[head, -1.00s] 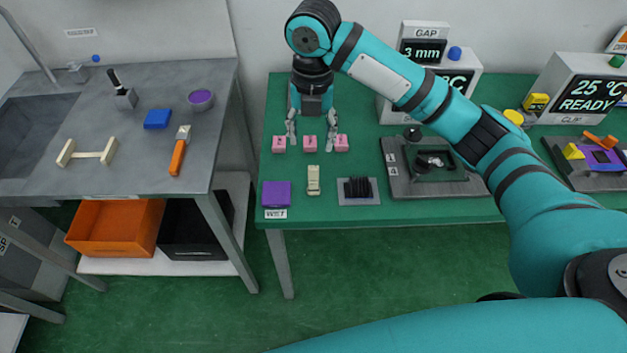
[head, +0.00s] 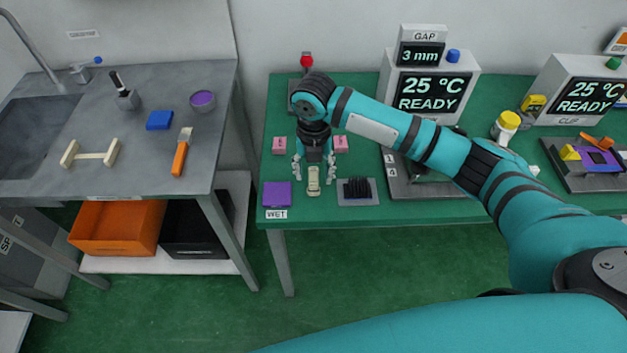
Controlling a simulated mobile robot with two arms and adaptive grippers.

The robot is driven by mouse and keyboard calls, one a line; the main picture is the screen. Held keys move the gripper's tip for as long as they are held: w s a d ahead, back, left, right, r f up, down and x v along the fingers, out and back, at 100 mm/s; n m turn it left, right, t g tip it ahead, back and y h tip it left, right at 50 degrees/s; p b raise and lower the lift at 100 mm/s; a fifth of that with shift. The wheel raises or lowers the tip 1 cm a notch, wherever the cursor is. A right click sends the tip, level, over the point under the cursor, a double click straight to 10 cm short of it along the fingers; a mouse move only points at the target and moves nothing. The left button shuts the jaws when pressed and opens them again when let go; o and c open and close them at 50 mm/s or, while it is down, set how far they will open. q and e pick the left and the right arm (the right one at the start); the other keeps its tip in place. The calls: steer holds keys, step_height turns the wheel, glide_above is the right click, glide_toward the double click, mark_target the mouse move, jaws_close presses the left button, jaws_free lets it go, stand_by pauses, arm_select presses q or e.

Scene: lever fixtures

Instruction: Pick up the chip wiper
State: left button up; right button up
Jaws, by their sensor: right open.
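A small cream tool (head: 314,187), seemingly the chip wiper, lies on the green table (head: 335,220) near its front edge, between a purple pad and a black-bristled block. My right gripper (head: 313,174) points down over it, open, with one finger to each side of the cream tool. Its far end is partly hidden by the gripper; I cannot tell whether the fingers touch it. My left gripper is not in view.
The purple pad (head: 277,194) marked WET is close on the left, the bristled block (head: 357,190) close on the right. Pink blocks (head: 279,144) stand behind. A dark fixture (head: 405,185) lies further right. A grey bench (head: 130,185) stands left across a gap.

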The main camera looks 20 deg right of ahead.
mark_target(314, 189)
step_height(314, 189, down, 4)
steer(key=shift+f+p, duration=0.2)
steer(key=shift+p, duration=0.15)
steer(key=shift+c, duration=0.4)
steer(key=c, duration=0.9)
